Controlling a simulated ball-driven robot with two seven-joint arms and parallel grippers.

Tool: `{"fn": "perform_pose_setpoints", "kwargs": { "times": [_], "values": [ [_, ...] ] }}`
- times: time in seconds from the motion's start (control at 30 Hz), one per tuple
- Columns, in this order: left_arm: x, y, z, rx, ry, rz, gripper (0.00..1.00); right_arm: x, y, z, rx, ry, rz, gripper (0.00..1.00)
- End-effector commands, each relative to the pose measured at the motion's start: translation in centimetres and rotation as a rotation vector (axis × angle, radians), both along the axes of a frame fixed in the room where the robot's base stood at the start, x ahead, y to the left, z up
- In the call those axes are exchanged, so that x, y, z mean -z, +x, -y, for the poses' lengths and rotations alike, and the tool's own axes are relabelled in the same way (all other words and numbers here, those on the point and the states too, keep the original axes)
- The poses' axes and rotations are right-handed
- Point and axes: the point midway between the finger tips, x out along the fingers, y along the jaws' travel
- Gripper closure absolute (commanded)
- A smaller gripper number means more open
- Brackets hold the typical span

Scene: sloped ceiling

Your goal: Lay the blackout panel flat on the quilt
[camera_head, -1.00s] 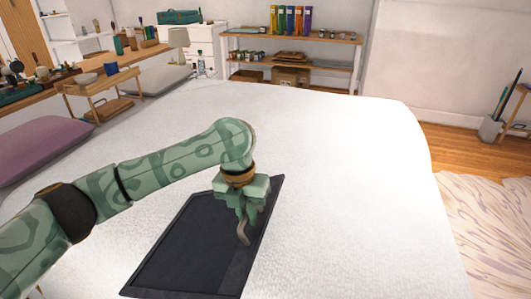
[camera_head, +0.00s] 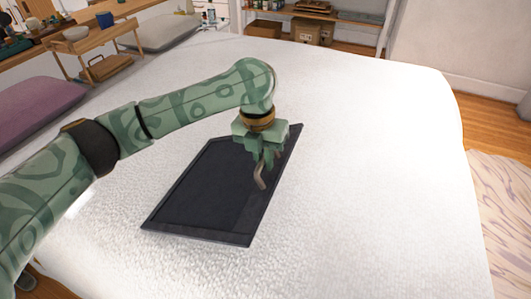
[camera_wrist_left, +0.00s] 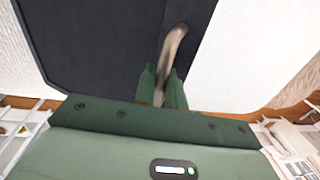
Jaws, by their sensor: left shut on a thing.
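The blackout panel (camera_head: 195,190) is a dark, thin rectangle with a raised rim and a tan curved handle (camera_head: 260,178) near its right side. It appears over the middle of the white quilt (camera_head: 370,170), roughly level. I cannot tell whether its whole underside touches the quilt. My left gripper (camera_head: 266,160) is shut on the handle, above the panel's right part. In the left wrist view the handle (camera_wrist_left: 172,52) runs up from between the fingers (camera_wrist_left: 162,88), with the dark panel (camera_wrist_left: 95,45) behind it. My right gripper is not in view.
The bed has wide clear room to the right of the panel. A purple pillow (camera_head: 35,108) and a grey pillow (camera_head: 160,32) lie along the left side. A small wooden stand (camera_head: 100,45) and a shelf with boxes (camera_head: 310,27) stand beyond the bed.

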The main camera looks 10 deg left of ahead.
Motion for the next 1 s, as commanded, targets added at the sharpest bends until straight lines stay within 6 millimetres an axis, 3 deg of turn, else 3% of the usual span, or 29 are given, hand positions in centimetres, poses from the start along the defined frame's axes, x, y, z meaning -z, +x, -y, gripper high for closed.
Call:
{"fn": "perform_pose_setpoints", "kwargs": {
  "times": [0.37, 1.0],
  "values": [
    [-0.5, 0.0, 0.1, 0.001, 0.043, 0.008, 1.0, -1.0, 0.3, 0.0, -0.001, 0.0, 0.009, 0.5],
    [-0.4, 0.0, 0.2, 0.009, 0.482, 0.058, 1.0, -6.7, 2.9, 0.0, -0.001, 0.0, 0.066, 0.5]
  ]
}}
